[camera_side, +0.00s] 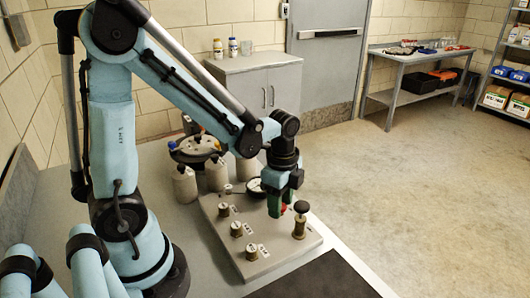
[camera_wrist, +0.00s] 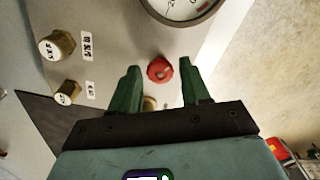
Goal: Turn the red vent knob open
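The red vent knob (camera_wrist: 160,69) shows in the wrist view between the two green fingers of my gripper (camera_wrist: 160,66), near their tips. The fingers are apart, with a visible gap on each side of the knob. A small red part of the knob (camera_side: 284,208) shows there beside the fingers; the rest is hidden. I cannot tell the knob's height relative to the fingertips.
Several brass fittings (camera_side: 237,229) with labels stand on the panel's left side. A round gauge (camera_wrist: 182,6) lies beyond the knob. Pale bottles (camera_side: 185,184) stand behind the panel.

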